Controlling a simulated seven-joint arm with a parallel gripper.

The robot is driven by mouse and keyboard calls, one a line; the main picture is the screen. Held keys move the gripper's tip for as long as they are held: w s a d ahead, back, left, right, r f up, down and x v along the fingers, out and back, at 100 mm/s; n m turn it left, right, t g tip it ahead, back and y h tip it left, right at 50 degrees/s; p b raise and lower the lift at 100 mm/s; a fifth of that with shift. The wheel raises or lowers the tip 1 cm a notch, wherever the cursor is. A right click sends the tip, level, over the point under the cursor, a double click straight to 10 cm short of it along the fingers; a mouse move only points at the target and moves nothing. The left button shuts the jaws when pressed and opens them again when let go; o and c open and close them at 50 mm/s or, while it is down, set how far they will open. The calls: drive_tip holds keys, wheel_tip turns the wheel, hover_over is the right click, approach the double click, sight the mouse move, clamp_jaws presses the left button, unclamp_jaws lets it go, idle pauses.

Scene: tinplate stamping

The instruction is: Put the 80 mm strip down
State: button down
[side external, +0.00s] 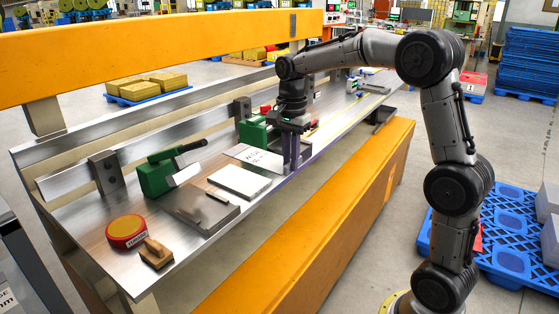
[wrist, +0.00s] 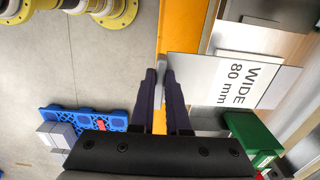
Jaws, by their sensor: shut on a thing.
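The 80 mm strip (side external: 257,157) is a pale flat sheet marked "WIDE 80 mm". In the wrist view the strip (wrist: 208,88) lies to the right of my fingers, its left edge at the fingertips. My gripper (side external: 290,163) points down at the front edge of the bench, at the strip's right end. In the wrist view my gripper (wrist: 160,80) is closed, with a narrow grey piece between the dark fingertips. I cannot tell whether the strip touches the bench.
The steel bench (side external: 85,232) carries a white-topped plate (side external: 239,181) and a dark plate (side external: 200,208) left of the strip. A green tool (side external: 155,178), a red round tin (side external: 126,231) and a wooden-handled brush (side external: 157,253) stand further left. An orange beam (side external: 300,250) runs along the front.

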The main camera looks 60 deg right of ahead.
wheel_tip(320, 180, up, 6)
drive_tip(key=s, duration=0.1)
drive_tip(key=s+d+n, duration=0.7)
drive_tip(key=n, duration=1.1)
hover_over(300, 256)
drive_tip(key=f, duration=4.6)
drive_tip(key=shift+s+a+f, duration=0.25)
drive_tip(key=shift+s+a, duration=0.05)
drive_tip(key=shift+s, duration=0.1)
drive_tip(key=shift+w+d+f, duration=0.15)
drive_tip(key=shift+w+f, duration=0.1)
drive_tip(key=shift+f, duration=0.15)
drive_tip(key=shift+w+f, duration=0.1)
drive_tip(key=shift+f, duration=1.5)
